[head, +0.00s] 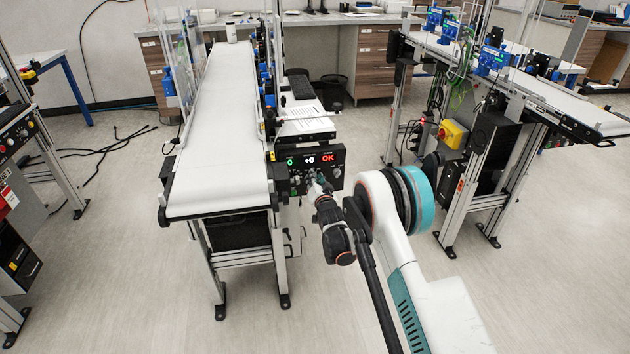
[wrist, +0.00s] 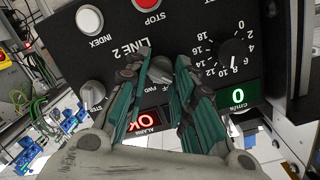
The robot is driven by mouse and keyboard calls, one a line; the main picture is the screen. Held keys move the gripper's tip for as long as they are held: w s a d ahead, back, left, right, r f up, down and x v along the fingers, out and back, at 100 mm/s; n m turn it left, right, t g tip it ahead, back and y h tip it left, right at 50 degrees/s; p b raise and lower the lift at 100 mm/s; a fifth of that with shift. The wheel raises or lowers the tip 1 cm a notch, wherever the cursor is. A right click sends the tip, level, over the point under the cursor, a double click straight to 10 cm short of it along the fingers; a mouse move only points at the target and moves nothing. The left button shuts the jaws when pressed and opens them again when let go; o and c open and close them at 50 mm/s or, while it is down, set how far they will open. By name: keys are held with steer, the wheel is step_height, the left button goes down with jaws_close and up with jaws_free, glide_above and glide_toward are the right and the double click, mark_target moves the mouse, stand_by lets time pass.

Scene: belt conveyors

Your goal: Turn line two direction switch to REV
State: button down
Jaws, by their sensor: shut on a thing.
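The black LINE 2 control panel (head: 309,160) is mounted at the near right side of the middle conveyor. In the wrist view the panel (wrist: 112,66) appears upside down. The direction switch, a grey knob (wrist: 161,71), sits between my fingers, with FWD and part of another label readable beside it. My gripper (wrist: 163,62) is shut on this knob, its teal and black fingers on either side. The REV label and the knob's exact pointing are hidden by the fingers. In the head view my gripper (head: 318,189) reaches the panel's lower front, and the switch cannot be made out.
Close around are a red STOP button (wrist: 148,3), a white INDEX button (wrist: 90,19), a STEP knob (wrist: 92,92) and a speed dial (wrist: 231,64). A green display (wrist: 238,95) reads 0; a red one reads OK. Another conveyor (head: 540,95) stands at right.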

steer(key=c, duration=1.3)
jaws_free()
steer(key=shift+c, duration=0.2)
steer(key=v, duration=1.2)
